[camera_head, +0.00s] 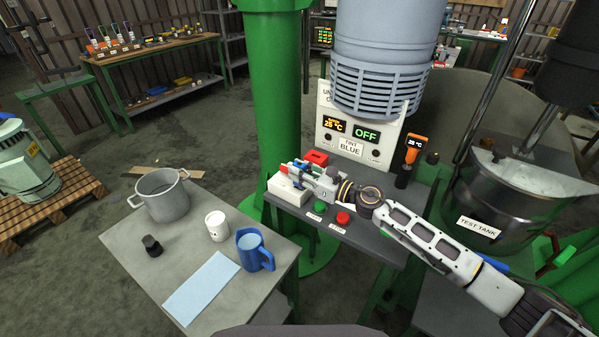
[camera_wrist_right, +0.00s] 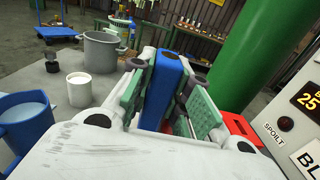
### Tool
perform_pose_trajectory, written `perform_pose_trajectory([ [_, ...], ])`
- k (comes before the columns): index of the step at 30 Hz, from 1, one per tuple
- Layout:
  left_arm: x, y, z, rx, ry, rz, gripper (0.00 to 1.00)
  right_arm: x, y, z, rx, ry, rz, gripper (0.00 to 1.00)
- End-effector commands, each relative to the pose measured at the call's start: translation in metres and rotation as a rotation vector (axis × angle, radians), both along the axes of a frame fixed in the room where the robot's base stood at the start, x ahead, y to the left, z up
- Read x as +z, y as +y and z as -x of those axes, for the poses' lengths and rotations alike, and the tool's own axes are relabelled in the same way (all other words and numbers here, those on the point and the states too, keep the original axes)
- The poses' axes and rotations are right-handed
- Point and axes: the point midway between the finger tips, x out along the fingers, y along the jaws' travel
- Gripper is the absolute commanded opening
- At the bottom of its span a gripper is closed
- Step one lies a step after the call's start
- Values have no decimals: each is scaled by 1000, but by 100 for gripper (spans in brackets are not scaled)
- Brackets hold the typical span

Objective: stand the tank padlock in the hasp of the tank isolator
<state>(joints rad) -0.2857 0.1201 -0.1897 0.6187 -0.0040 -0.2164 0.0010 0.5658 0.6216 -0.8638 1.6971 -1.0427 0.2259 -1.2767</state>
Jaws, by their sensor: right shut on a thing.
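My right gripper (camera_head: 308,172) is at the near bench, above a white box (camera_head: 288,191). It is shut on a blue block-shaped thing, which I take as the tank padlock (camera_wrist_right: 166,85); in the right wrist view it sits between the two green finger pads. Its shackle cannot be made out. A red part (camera_head: 316,158) stands just behind the gripper; it also shows in the right wrist view (camera_wrist_right: 238,126), right of the fingers. The hasp of the tank isolator cannot be told clearly, as the gripper covers much of that spot. My left gripper is not in view.
The panel (camera_head: 345,142) with displays stands behind. Green (camera_head: 320,207) and red (camera_head: 343,219) buttons are at the bench front. A pot (camera_head: 163,200), white mug (camera_head: 216,226) and blue jug (camera_head: 253,252) stand on the left table. The test tank (camera_head: 500,200) is at right.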

Motion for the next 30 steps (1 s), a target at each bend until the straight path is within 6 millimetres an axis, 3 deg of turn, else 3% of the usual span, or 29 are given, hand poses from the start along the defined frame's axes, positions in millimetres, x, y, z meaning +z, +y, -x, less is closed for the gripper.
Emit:
perform_pose_trajectory([
  [19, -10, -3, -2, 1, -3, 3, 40, -11, 0, 0, 0, 0, 0, 0],
  [20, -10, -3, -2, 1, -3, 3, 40, -10, 0, 0, 0, 0, 0, 21],
  [24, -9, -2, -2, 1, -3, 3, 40, -11, 0, 0, -1, 2, 1, 39],
  [25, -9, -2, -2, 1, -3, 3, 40, -11, -1, 0, -1, 2, 1, 43],
  [30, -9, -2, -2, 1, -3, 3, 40, -12, -1, 0, -2, 3, 2, 44],
])
